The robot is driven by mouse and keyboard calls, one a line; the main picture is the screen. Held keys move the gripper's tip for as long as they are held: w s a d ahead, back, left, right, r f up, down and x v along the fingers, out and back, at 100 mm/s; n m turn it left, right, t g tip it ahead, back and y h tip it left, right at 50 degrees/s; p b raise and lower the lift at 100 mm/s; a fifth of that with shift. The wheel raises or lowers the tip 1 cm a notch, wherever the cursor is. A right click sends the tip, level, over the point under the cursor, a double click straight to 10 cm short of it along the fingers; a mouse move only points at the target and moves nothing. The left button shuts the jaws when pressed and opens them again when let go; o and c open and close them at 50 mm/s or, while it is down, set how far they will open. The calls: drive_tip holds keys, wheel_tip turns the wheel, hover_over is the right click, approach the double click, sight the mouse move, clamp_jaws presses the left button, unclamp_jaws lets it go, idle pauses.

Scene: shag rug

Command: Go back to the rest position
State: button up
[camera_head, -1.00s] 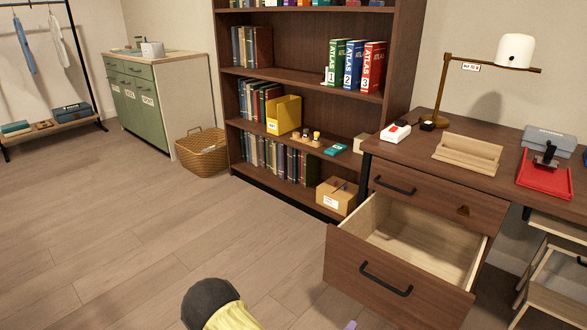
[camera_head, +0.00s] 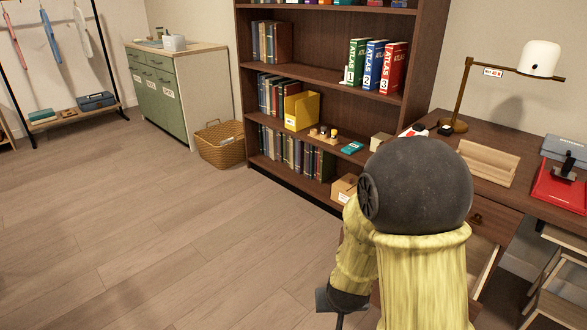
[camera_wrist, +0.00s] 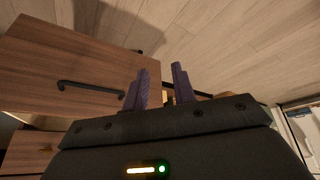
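My gripper (camera_wrist: 162,88) shows in the wrist view with its two purple fingers apart and nothing between them. In the head view my yellow and black arm rises large at the lower right, and the fingers cannot be made out there. In the wrist view a brown drawer front (camera_wrist: 50,60) with a black bar handle (camera_wrist: 92,88) lies left of the fingers, apart from them. In the head view most of the open drawer (camera_head: 484,268) is hidden behind my arm.
The desk (camera_head: 520,200) with a lamp (camera_head: 540,58), wooden holder (camera_head: 488,163) and red tray (camera_head: 560,188) stands at right. Behind my arm is a bookcase (camera_head: 330,75) with a cardboard box (camera_head: 344,187). A wicker basket (camera_head: 220,146) sits left. The floor at left is clear.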

drive_tip(key=s+d+r+g+p, duration=0.25)
drive_tip(key=s+d+r, duration=0.25)
drive_tip(key=s+r, duration=0.5)
drive_tip(key=w+p+v, duration=0.3)
drive_tip(key=p+v, duration=0.9)
drive_tip(key=w+d+r+p+v, duration=0.1)
drive_tip(key=w+p+v, duration=0.2)
drive_tip(key=p+v, duration=1)
drive_tip(key=w+d+r+p+v, duration=0.1)
drive_tip(key=w+p+v, duration=0.1)
drive_tip(key=p+v, duration=1)
drive_tip(key=shift+w+a+r+y, duration=0.3)
drive_tip(key=shift+w+r, duration=0.2)
drive_tip(key=shift+w, duration=0.25)
